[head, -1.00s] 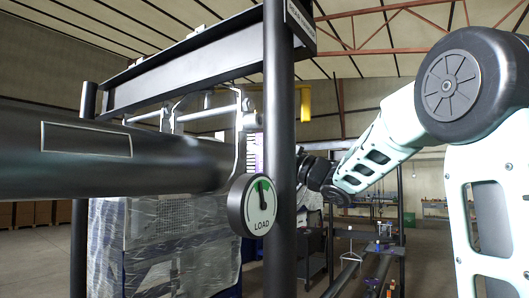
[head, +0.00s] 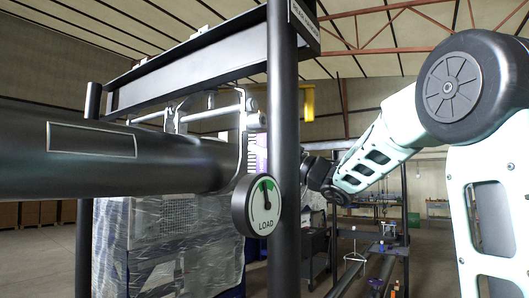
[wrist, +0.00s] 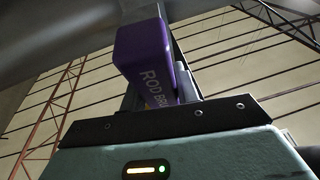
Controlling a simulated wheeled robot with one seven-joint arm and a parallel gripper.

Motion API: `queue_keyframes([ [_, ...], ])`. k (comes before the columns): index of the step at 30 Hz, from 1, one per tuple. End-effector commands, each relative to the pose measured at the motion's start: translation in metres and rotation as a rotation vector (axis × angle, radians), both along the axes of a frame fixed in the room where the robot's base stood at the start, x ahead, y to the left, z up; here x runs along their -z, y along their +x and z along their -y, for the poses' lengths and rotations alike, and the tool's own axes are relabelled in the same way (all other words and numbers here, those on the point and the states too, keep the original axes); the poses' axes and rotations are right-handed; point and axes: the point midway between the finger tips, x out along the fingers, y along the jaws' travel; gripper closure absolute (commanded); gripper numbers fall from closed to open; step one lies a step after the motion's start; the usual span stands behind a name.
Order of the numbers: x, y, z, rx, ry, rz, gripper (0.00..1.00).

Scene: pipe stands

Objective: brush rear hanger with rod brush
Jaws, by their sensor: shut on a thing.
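The rod brush (wrist: 150,62) is a purple block with lettering beginning "ROD BRU" in the wrist view. My gripper (wrist: 165,118) is shut on it. In the head view my gripper is mostly hidden behind the black upright post; a bit of purple (head: 261,150) shows just left of that post, close to the hanger. A metal hanger (head: 243,135) with rods and a curved strap hangs from the overhead beam at the pipe's right end. Another hanger (head: 174,116) shows further left. I cannot tell which is the rear one, or whether the brush touches either.
A thick dark pipe (head: 120,155) fills the left side. The black post (head: 283,120) stands between my camera and my gripper, with a round LOAD gauge (head: 257,206) in front. A black beam (head: 190,60) runs overhead. A plastic-wrapped load (head: 165,245) stands behind.

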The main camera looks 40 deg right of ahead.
Motion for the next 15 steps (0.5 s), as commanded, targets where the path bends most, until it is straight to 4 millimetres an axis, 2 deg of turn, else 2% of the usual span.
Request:
queue_keyframes([
  [15,-0.0002,0.0063,0.0002,0.000,0.000,0.001,0.88],
])
